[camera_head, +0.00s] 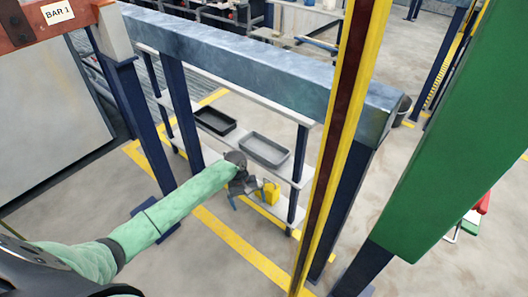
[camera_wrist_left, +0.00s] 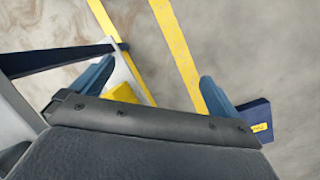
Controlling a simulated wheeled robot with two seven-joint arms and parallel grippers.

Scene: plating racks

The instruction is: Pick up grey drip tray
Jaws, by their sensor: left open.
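The grey drip tray (camera_head: 265,150) is a shallow rectangular tray with a raised rim, lying on the middle shelf of a white rack with dark blue posts. A black tray (camera_head: 215,121) lies to its left on the same shelf. My left gripper (camera_head: 245,198) is in front of the shelf, near and below the grey tray, apart from it in the head view. In the left wrist view the two blue fingers of the left gripper (camera_wrist_left: 155,88) are spread with nothing between them. The grey tray is not seen in the wrist view. My right gripper is not in view.
A yellow container (camera_head: 269,192) stands on the low shelf behind the left gripper and also shows in the wrist view (camera_wrist_left: 124,94). A thick blue-grey beam (camera_head: 260,70) crosses above the rack. A yellow-edged upright (camera_head: 340,130) stands to the right. Floor in front is clear.

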